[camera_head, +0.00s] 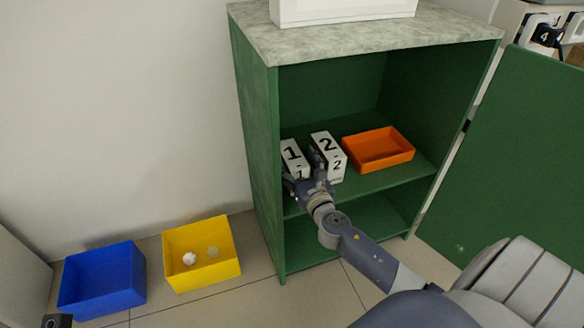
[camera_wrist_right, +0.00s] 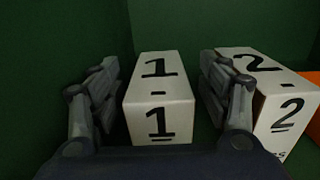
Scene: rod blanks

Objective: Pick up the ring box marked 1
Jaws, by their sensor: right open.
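The white ring box marked 1 (camera_head: 291,157) stands on the upper shelf inside the green cabinet, near its left wall. In the right wrist view the same box (camera_wrist_right: 160,95) sits between the two open fingers of my right gripper (camera_wrist_right: 160,105), with a small gap to each finger. In the head view my right gripper (camera_head: 308,185) is at the front of the box and hides part of it. A similar white box marked 2 (camera_head: 328,150) stands just to its right; it also shows in the right wrist view (camera_wrist_right: 285,108), beside the right finger. My left gripper does not show.
An orange tray (camera_head: 378,150) sits on the same shelf, right of box 2. The cabinet's green door (camera_head: 520,150) stands open at the right. A blue bin (camera_head: 100,283) and a yellow bin (camera_head: 203,255) holding small pale objects are on the floor at left.

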